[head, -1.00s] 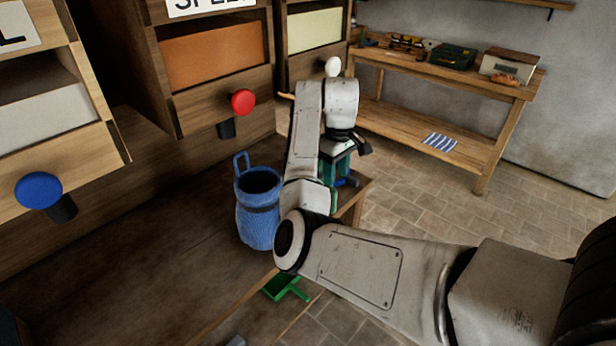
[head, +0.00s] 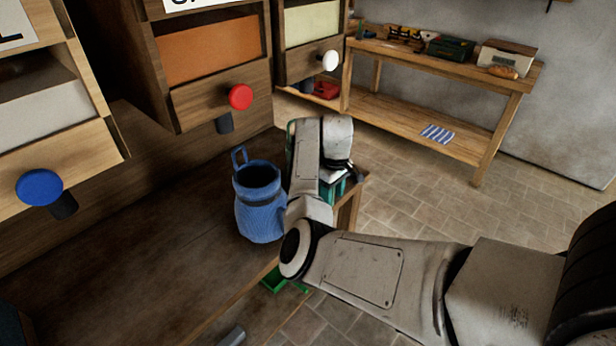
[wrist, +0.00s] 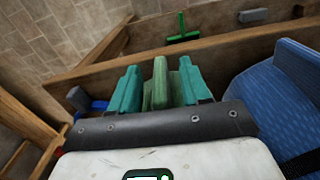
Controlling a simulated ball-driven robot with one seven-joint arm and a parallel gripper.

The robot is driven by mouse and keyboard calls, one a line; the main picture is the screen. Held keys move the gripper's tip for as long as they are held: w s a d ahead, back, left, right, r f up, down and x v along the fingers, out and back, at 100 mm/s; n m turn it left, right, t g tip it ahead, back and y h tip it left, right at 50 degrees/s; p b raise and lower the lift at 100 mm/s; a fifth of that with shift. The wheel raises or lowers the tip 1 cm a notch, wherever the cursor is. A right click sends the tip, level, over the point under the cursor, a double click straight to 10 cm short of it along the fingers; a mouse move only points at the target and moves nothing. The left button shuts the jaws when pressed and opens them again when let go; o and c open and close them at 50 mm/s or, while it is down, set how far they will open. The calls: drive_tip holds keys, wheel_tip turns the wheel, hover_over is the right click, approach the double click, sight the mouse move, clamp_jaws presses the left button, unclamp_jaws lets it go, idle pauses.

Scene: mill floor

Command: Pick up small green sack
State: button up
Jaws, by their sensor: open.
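My gripper (head: 338,188) is lowered at the far end of the dark wooden bench, mostly hidden behind my arm in the head view. In the wrist view its two teal fingers (wrist: 160,72) are apart. A muted green thing (wrist: 159,90), seemingly the small green sack, shows between them. I cannot tell whether the fingers touch it. In the head view a green loop (head: 290,128) shows left of my arm; the rest of that thing is hidden.
A blue sack (head: 260,215) with a handle stands close left of my arm; it shows at right in the wrist view (wrist: 270,100). Drawers with blue (head: 40,187) and red (head: 239,97) knobs line the back.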

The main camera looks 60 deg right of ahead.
drive_tip(key=shift+c, duration=0.3)
clamp_jaws()
idle(0.3)
